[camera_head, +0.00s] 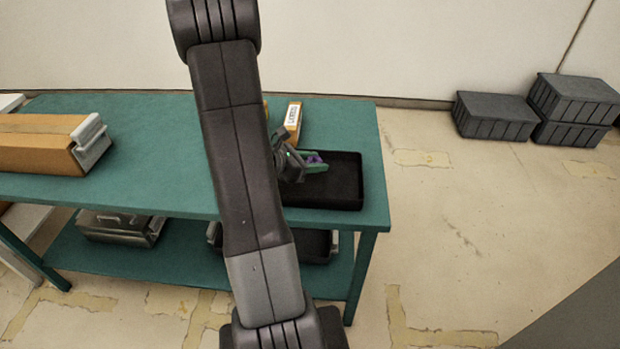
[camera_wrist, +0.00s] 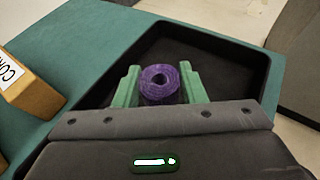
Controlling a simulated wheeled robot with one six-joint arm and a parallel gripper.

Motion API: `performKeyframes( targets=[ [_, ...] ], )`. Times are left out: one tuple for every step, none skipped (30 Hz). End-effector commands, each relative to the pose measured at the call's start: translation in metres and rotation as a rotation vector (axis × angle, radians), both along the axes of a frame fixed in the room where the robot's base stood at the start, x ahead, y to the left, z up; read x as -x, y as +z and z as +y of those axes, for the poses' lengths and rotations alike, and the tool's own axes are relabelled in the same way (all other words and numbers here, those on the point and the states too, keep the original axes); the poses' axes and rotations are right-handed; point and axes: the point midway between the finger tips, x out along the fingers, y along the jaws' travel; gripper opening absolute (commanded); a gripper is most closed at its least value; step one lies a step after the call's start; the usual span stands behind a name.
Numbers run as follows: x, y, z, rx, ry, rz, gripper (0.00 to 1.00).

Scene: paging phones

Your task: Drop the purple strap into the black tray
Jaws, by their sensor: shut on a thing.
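The purple strap (camera_wrist: 158,85) is a rolled coil with a hole in its middle. My gripper (camera_wrist: 160,82) is shut on it, with one green finger on each side of the coil. In the head view my gripper (camera_head: 318,164) and a bit of the purple strap (camera_head: 313,157) show over the black tray (camera_head: 345,202). The tray also shows in the wrist view (camera_wrist: 225,62), around and beyond the strap. I cannot tell how high the strap is above the tray floor. My arm hides the tray's left part in the head view.
The tray sits at the right end of a green table (camera_head: 150,115). A small orange box with a white label (camera_head: 293,120) stands behind it. A larger cardboard box (camera_head: 40,142) is at the left. Metal and dark containers sit on the lower shelf. Grey crates (camera_head: 495,116) stand on the floor at right.

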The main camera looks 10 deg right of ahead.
Motion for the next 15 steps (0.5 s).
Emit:
performKeyframes(
  targets=[
    [0.0001,-0.0052,0.0002,0.0,0.0,0.001,0.16],
    [0.0001,-0.007,0.0002,0.0,0.0,0.001,0.16],
    [0.0001,-0.0088,0.0002,-0.001,0.0,0.001,0.16],
    [0.0001,-0.0098,0.0001,0.0,0.0,0.001,0.16],
    [0.0,-0.0105,0.0002,0.0,0.0,0.0,0.16],
    [0.0,-0.0111,0.0002,0.0,0.0,0.0,0.16],
    [0.0,-0.0113,0.0002,0.0,0.001,0.0,0.16],
    [0.0,-0.0113,0.0002,0.0,0.001,0.0,0.16],
    [-0.0001,-0.0113,0.0002,0.0,0.001,0.0,0.16],
    [-0.0001,-0.0112,0.0002,0.0,0.001,0.0,0.16],
    [-0.0001,-0.0112,0.0002,0.0,0.001,0.0,0.16],
    [-0.0002,-0.0111,0.0001,0.0,0.001,0.0,0.16],
    [-0.0001,-0.0111,0.0002,0.0,0.001,0.0,0.16],
    [-0.0001,-0.0111,0.0002,0.0,0.001,0.0,0.39],
    [-0.0001,-0.0111,0.0002,0.0,0.001,0.0,0.47]
  ],
)
